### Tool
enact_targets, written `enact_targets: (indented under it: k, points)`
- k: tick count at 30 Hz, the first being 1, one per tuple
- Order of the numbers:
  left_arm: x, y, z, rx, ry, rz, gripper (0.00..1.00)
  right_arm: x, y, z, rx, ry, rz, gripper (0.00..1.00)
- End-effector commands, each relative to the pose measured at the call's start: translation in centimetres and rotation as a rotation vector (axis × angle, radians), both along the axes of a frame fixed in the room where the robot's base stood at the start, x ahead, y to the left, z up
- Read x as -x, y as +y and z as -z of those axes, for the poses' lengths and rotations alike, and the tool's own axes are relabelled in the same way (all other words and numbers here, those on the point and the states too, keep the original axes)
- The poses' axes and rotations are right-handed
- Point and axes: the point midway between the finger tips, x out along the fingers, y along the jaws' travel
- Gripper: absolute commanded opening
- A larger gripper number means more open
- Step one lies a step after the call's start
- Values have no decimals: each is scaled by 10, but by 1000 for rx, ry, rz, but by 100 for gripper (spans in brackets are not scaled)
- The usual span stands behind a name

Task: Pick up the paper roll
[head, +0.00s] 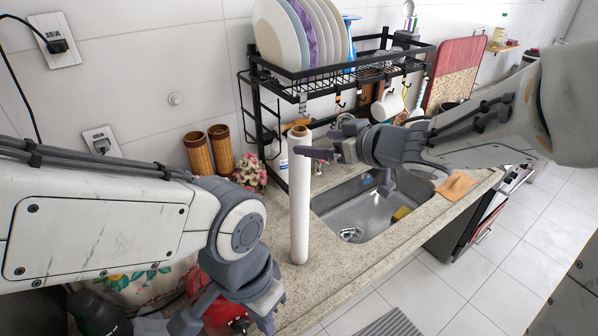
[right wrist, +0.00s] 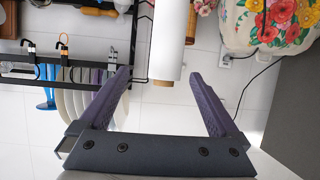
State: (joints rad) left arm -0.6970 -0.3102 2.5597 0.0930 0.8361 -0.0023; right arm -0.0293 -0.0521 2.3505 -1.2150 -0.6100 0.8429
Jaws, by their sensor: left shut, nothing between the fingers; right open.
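The paper roll (head: 299,205) is a tall white cylinder with a brown core, standing upright on the counter left of the sink. In the right wrist view the roll (right wrist: 170,40) shows between the purple fingertips, its core end nearest. My right gripper (head: 318,146) is open near the roll's top, one finger crossing in front of it in the head view. The fingers (right wrist: 160,78) look apart from the roll; contact is unclear. My left gripper (head: 264,318) is shut and empty, low at the front left of the roll.
A black rack (head: 345,75) with plates stands over the metal sink (head: 375,210). Two brown cylinders (head: 209,150) and flowers (head: 249,173) stand behind the roll to the left. A red object (head: 222,310) is partly hidden by my left arm. Counter right of the roll's base is clear.

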Motion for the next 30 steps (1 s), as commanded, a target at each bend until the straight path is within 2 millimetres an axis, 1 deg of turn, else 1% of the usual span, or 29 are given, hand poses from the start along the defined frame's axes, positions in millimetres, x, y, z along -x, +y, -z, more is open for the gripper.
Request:
enact_targets:
  k: [1, 3, 10, 14, 17, 22, 24, 27, 30]
  points:
    - [0, 0, -8, -1, 1, 0, 0, 0, 0, -8, -14, 2, -19, 98]
    - [0, 0, -8, -1, 1, 0, 0, -1, 4, -7, -24, 5, -41, 98]
    - [0, 0, -3, -1, 1, -1, 0, -24, 25, 8, -28, 6, -49, 98]
    - [0, 0, -3, -1, 1, -1, 0, -32, 32, 12, -27, 4, -48, 98]
    - [0, 0, -3, -1, 1, -1, 0, -37, 36, 15, -27, 5, -47, 98]
    - [0, 0, -6, -1, 1, -1, 0, -52, 51, 30, -26, 8, -48, 98]
    - [0, 0, -8, -1, 1, 0, 0, -59, 57, 33, -26, 5, -48, 98]
    - [0, 0, -9, -1, 1, 0, 0, -65, 62, 36, -25, 3, -46, 98]
    - [0, 0, -9, -1, 1, 0, 0, -68, 63, 37, -25, 2, -45, 98]
